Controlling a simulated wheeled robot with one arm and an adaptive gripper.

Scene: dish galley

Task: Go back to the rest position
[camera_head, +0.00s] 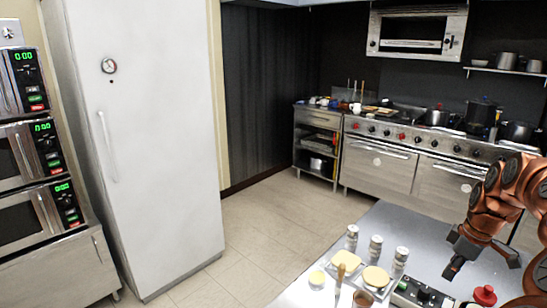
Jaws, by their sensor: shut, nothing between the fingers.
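My gripper (484,254) is at the right of the head view, at the end of my orange-brown arm. Its dark fingers point down over the grey counter (395,227). They are shut with nothing between them. The gripper is above and behind a red-topped item (485,295) and a dark tray-like thing (420,291). I cannot tell how high it is above the counter.
Several shakers stand on the near counter, one of them a shaker (375,246), beside a yellow-topped container (375,277). A tall white fridge (150,140) and stacked ovens (40,150) stand left. A stove (420,165) lines the back. The tiled floor (270,230) between is clear.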

